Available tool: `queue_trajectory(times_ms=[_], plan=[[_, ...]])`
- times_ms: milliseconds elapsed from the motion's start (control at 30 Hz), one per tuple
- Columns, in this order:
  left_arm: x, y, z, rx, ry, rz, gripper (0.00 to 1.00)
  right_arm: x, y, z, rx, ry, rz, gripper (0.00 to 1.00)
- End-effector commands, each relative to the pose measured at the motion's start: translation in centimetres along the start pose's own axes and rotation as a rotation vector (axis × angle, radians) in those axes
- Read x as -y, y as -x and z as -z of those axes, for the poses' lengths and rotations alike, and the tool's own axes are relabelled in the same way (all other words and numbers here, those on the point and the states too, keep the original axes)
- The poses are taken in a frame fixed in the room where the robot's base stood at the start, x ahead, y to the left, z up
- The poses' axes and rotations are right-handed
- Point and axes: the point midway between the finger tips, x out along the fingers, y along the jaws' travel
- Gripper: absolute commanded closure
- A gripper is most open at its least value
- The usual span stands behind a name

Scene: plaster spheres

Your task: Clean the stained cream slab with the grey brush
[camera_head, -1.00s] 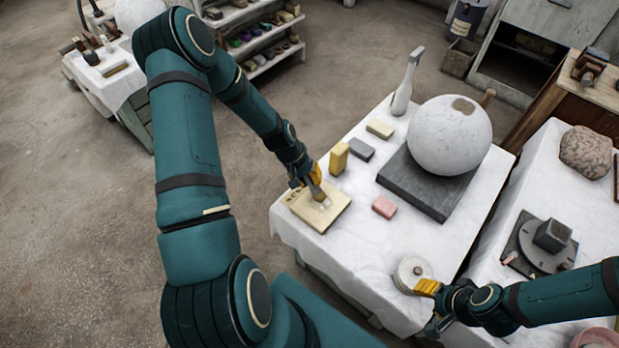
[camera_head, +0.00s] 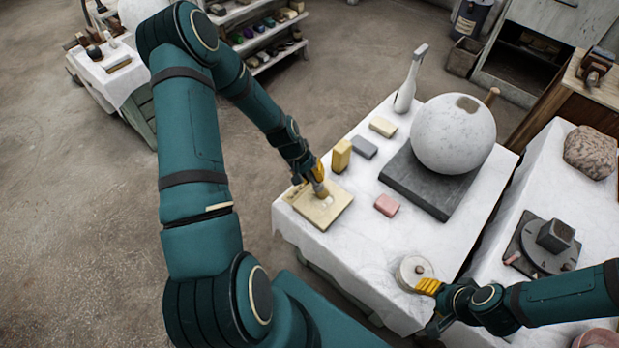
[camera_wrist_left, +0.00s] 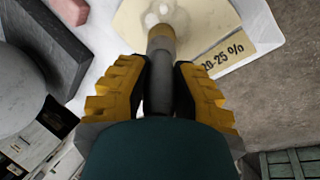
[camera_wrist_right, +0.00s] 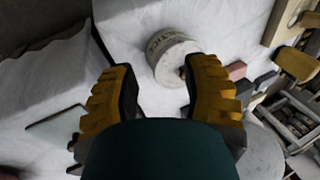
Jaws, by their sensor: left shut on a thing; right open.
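The cream slab (camera_head: 335,205) lies flat near the left corner of the white-covered table. Pale blotches show on its top, and the left wrist view shows whitish spots on the slab (camera_wrist_left: 200,32). My left gripper (camera_head: 318,178) is shut on the brush, whose grey handle (camera_wrist_left: 158,90) stands between the yellow fingers. The brush's tan head (camera_wrist_left: 162,38) is down at the slab by the spots; the fingers hide part of the handle. My right gripper (camera_head: 430,290) is open and empty beside a round whitish drum (camera_wrist_right: 172,58) at the table's front edge.
A large plaster sphere (camera_head: 452,135) rests on a dark slab (camera_head: 408,182). Yellow (camera_head: 341,156), grey (camera_head: 363,148), cream (camera_head: 382,127) and pink (camera_head: 386,205) blocks lie nearby. A white bottle-like tool (camera_head: 405,85) stands at the back. The cloth between pink block and drum is clear.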

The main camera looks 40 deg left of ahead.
Motion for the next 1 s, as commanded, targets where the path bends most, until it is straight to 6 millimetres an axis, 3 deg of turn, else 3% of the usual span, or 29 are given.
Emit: queue_trajectory(times_ms=[400, 1000], plan=[[-0.7, -0.4, 1.3, -0.001, 0.001, 0.000, 1.00, 0.0, 0.0, 0.0, 0.000, 0.000, 0.000, 0.53], [0.2, 0.0, -0.3, 0.000, 0.001, 0.000, 1.00, 0.1, 0.1, 0.0, 0.000, 0.000, 0.000, 0.53]])
